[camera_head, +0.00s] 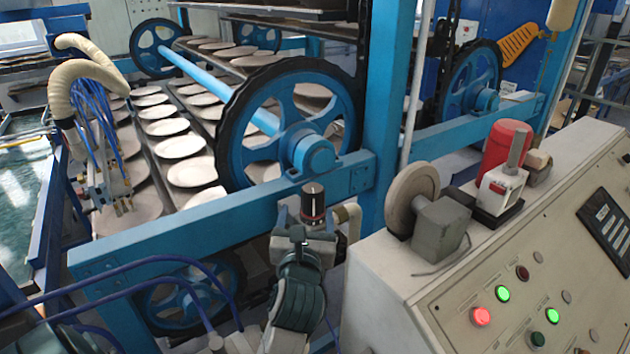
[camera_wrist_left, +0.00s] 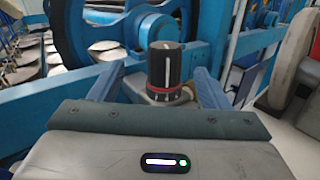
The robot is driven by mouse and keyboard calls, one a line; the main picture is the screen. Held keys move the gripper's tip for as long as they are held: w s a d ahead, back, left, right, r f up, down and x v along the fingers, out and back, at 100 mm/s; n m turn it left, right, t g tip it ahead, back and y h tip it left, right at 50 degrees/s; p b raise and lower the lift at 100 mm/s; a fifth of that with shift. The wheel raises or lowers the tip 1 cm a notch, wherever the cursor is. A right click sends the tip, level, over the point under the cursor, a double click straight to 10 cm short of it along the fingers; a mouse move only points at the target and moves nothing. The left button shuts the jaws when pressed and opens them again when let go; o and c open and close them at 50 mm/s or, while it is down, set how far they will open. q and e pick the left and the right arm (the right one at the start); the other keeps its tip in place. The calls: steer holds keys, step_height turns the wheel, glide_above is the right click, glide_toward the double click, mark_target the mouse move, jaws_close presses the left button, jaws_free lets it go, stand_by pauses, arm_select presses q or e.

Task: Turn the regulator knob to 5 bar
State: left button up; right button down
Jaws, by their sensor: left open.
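The regulator knob (camera_head: 313,203) is a black upright cylinder with a white line and a red ring at its base. It stands in front of the blue frame beam, left of the control panel. In the left wrist view the knob (camera_wrist_left: 163,68) shows between and beyond my two fingers, its white line running up and down. My left gripper (camera_head: 303,232) is open and close to the knob, with a finger on each side; contact cannot be told. The left gripper also shows in the wrist view (camera_wrist_left: 158,80). No scale or bar reading is legible. My right gripper is not in view.
A slanted control panel (camera_head: 460,300) with lit buttons stands at the right. A grey wheel (camera_head: 411,200) and a red cylinder (camera_head: 505,149) sit on its top. The blue beam (camera_head: 230,213) and large blue wheel (camera_head: 290,125) lie behind the knob. Plates (camera_head: 193,171) fill the racks.

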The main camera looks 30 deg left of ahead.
mark_target(313, 187)
arm_select(q)
steer(key=shift+w+d+h, duration=0.15)
steer(key=shift+w+h, duration=0.15)
steer(key=shift+h, duration=0.1)
steer(key=shift+w+r, duration=0.1)
steer(key=shift+w, duration=0.2)
steer(key=p+x, duration=0.1)
steer(key=x, duration=0.3)
steer(key=p+x, duration=0.2)
steer(key=x, duration=0.2)
steer(key=shift+w+a+p, duration=0.1)
steer(key=shift+a+p, duration=0.2)
steer(key=shift+a, duration=0.05)
steer(key=shift+w+a, duration=0.3)
steer(key=shift+w, duration=0.3)
